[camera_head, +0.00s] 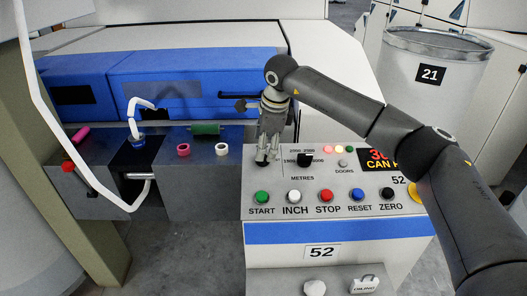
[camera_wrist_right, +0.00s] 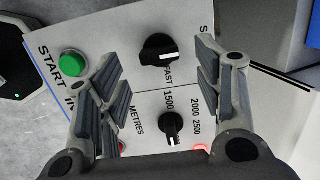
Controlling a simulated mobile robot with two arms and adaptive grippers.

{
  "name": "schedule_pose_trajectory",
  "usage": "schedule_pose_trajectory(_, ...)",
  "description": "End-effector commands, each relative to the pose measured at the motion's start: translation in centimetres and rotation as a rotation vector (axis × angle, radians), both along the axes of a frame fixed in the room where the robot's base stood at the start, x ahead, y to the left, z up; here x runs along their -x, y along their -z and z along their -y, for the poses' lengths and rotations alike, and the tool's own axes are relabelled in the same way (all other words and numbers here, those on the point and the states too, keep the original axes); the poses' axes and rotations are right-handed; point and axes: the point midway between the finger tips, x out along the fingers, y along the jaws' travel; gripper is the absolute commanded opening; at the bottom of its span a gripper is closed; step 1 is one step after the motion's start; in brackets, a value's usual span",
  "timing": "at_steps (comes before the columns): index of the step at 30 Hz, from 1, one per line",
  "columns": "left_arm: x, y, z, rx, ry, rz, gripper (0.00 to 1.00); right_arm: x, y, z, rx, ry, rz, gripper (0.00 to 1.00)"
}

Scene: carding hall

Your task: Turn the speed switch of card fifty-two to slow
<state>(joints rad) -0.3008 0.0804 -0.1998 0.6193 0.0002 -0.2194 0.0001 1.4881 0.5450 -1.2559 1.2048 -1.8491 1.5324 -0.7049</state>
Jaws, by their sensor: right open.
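The control panel of card 52 (camera_head: 320,252) stands at the front centre. Its speed switch (camera_wrist_right: 157,48), a black knob with a white mark, shows in the right wrist view with the word FAST beside it and a cut-off label starting with S. My right gripper (camera_head: 267,160) reaches down over the panel's upper left and mostly hides the switch in the head view. In the right wrist view the gripper (camera_wrist_right: 157,75) is open, its fingers on either side of the knob; contact cannot be told. My left gripper is out of view.
The metres knob (camera_head: 304,159) sits just right of the gripper. A row of push buttons, including green START (camera_head: 261,197) and red STOP (camera_head: 326,196), runs along the panel's front. Can 21 (camera_head: 425,95) stands behind right. Coloured rings and a green roll (camera_head: 205,129) lie left.

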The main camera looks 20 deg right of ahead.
Motion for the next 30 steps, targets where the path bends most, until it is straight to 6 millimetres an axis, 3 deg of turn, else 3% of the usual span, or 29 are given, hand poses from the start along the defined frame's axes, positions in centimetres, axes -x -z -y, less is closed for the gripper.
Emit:
schedule_pose_trajectory(6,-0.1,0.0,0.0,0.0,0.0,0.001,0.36,1.3,-4.7,0.3,-0.001,0.0,0.003,0.61)
schedule_pose_trajectory(12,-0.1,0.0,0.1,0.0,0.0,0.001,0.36,2.0,-7.1,0.4,-0.001,0.0,0.001,0.61)
schedule_pose_trajectory(30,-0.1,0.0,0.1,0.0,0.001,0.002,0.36,2.2,-7.7,0.5,0.0,-0.001,-0.001,0.61)
